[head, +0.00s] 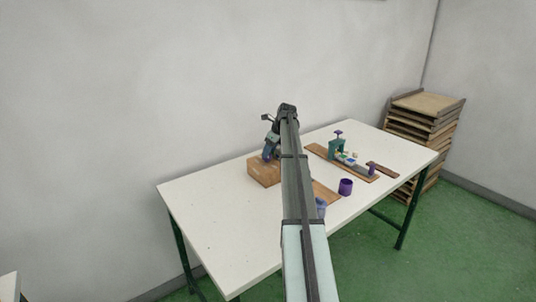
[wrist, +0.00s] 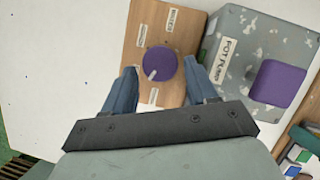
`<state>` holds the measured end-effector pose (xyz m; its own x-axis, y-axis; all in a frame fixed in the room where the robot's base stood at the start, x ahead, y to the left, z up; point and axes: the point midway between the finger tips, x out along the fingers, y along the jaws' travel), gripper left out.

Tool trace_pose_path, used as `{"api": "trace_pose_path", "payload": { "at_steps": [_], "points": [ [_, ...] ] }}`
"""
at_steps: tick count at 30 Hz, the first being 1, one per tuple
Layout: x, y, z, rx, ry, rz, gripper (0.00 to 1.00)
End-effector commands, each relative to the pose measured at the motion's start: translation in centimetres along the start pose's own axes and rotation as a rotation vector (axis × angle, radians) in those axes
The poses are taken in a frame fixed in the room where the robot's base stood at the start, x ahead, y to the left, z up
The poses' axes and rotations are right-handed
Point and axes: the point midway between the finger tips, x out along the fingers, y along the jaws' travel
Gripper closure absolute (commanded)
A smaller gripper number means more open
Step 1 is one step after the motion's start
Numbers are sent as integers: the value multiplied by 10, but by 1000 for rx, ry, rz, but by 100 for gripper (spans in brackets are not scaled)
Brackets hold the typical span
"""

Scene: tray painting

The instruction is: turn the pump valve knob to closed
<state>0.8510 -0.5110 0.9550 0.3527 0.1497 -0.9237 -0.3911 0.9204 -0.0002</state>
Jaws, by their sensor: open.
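A round purple knob (wrist: 160,63) sits on a wooden panel (wrist: 144,48) in the wrist view. A pale pointer mark on the knob points to the lower left. Small white labels surround it; their words are too small to read surely. My gripper (wrist: 160,65) is open, with one blue finger on each side of the knob. I cannot tell whether either finger touches it. In the head view my gripper (head: 269,147) is over the wooden box (head: 264,174) on the white table, and the knob cannot be made out clearly there.
A grey speckled box (wrist: 238,45) labelled "POT PUMP", with a purple square part (wrist: 277,83), stands right of the panel. A teal press (head: 337,149) on a board and a purple cup (head: 345,187) stand to the right. The table's left half (head: 213,212) is clear.

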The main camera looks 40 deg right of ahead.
Motion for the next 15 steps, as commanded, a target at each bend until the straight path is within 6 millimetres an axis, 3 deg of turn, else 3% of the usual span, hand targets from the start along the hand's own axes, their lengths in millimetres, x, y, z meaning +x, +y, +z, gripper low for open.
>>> {"api": "trace_pose_path", "payload": {
  "at_steps": [6,15],
  "points": [
    [20,0,0,0,0,0,43],
    [24,0,0,-1,0,0,43]
  ]
}}
